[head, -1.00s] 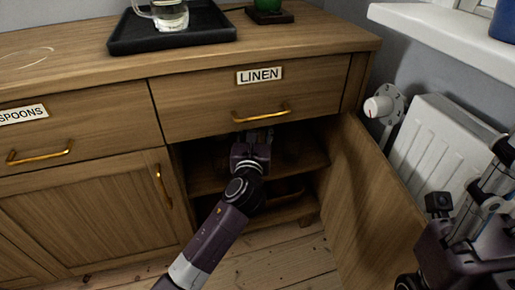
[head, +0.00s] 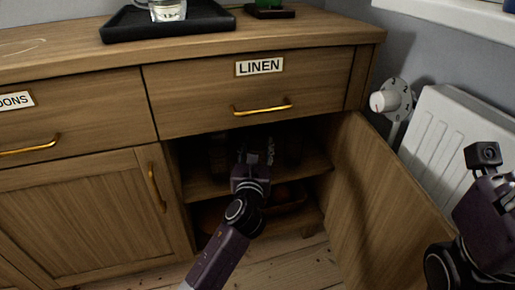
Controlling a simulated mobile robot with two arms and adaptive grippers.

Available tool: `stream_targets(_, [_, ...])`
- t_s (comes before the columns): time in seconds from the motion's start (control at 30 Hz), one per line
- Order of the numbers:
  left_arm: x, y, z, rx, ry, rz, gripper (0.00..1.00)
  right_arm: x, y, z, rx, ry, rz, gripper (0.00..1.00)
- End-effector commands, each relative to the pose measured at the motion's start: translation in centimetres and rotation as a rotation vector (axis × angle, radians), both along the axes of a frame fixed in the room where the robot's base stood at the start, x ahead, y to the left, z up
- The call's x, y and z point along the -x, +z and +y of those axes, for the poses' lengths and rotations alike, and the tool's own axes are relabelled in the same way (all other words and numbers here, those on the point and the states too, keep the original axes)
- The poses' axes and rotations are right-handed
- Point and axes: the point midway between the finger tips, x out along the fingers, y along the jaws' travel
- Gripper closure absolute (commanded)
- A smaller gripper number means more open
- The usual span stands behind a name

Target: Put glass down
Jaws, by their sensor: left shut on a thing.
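My left gripper (head: 254,157) reaches into the open right-hand compartment of the wooden sideboard (head: 100,205), over its upper shelf (head: 205,187). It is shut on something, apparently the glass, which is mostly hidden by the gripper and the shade. I cannot tell whether the glass touches the shelf. Dim upright shapes stand on either side of the gripper inside the compartment, too dark to name. My right arm shows at the right edge, and its fingertips are out of view.
The cupboard door (head: 375,200) stands open on the right, near a white radiator (head: 455,150) with a valve. The LINEN drawer (head: 250,90) is shut just above my left arm. A black tray (head: 210,22) with a glass mug (head: 168,10) is on top.

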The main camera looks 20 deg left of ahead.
Motion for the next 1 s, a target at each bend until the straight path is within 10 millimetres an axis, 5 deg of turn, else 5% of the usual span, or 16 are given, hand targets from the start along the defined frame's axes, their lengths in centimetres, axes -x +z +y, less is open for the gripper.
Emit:
stream_targets(0.27, [0.0,0.0,0.0,0.001,-0.001,-0.002,1.0,0.0,0.0,0.0,0.0,0.0,0.0,0.6])
stream_targets(0.3, [0.0,-0.2,0.0,0.001,0.0,0.001,0.59,0.0,0.0,0.0,0.0,0.0,0.0,0.6])
stream_targets(0.47, [0.0,-0.2,0.0,0.001,0.0,0.001,0.43,0.0,0.0,0.0,0.0,0.0,0.0,0.6])
stream_targets(0.8, [0.0,0.2,0.0,0.001,0.0,-0.001,0.43,0.0,0.2,0.0,0.0,0.0,0.0,0.6])
stream_targets(1.0, [2.5,0.3,-0.6,0.001,-0.002,0.003,0.43,-0.8,-0.1,-0.1,-0.003,0.001,0.038,0.6])
